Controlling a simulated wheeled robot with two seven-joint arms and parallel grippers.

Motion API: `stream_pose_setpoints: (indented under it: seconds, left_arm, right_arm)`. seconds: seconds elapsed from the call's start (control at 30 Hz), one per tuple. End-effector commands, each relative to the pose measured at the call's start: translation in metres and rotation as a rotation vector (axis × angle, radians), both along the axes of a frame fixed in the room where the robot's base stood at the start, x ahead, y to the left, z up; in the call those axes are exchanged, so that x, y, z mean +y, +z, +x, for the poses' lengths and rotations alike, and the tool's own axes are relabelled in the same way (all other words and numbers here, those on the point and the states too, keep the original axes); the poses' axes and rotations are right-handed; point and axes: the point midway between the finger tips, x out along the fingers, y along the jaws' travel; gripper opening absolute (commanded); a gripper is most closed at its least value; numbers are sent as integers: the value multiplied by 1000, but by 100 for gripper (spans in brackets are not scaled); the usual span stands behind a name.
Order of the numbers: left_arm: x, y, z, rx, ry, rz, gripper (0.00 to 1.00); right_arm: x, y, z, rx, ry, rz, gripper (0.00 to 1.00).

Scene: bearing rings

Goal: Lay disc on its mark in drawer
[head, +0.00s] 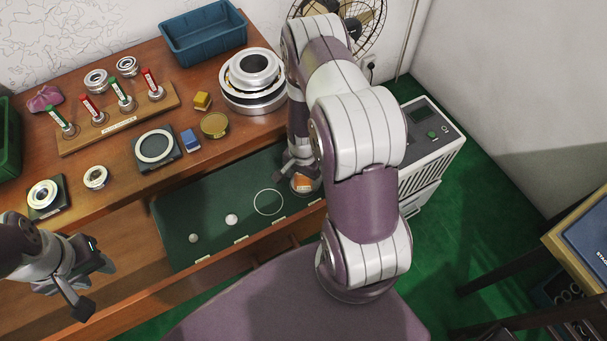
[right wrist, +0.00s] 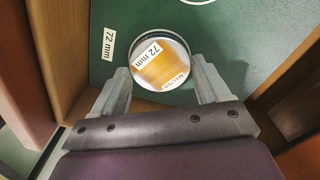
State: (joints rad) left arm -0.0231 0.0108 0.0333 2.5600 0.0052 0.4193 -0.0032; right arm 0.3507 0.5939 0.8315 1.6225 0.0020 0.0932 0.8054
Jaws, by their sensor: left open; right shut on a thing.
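The disc (head: 303,184) is a metal-rimmed round piece with an orange-brown and white face. In the right wrist view the disc (right wrist: 160,68) carries a "72 mm" label and sits between the fingertips of my right gripper (right wrist: 163,80), which is shut on it. The open drawer (head: 172,222) has a green lining. A white circle mark (head: 268,202) is drawn on it, left of the disc; its edge shows at the top of the right wrist view (right wrist: 197,1). The disc is over the drawer's right end; its height is unclear. My left gripper (head: 92,285) is open and empty at lower left.
Two small white balls (head: 231,219) lie in the drawer left of the circle. A "72 mm" tag (right wrist: 108,44) is on the green lining. On the bench stand a rack (head: 118,122), a blue bin (head: 204,34), stacked metal rings (head: 254,80) and a brass tin (head: 214,125).

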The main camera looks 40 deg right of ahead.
Motion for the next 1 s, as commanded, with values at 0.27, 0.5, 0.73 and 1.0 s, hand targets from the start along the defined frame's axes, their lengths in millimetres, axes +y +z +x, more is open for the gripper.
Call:
stream_pose_setpoints:
  seconds: [0.27, 0.5, 0.73, 1.0]
  left_arm:
    - [0, -1, 0, 0, 0, 0, 40]
    - [0, 1, 0, 0, 0, 0, 40]
    - [0, 6, 0, 0, 0, 0, 40]
    - [0, 9, 0, 0, 0, 0, 40]
  right_arm:
    - [0, -2, 0, -1, 0, -1, 100]
    - [0, 11, 1, -3, 0, -1, 100]
    - [0, 72, 1, -5, 0, -1, 100]
    - [0, 121, 0, -3, 0, -1, 100]
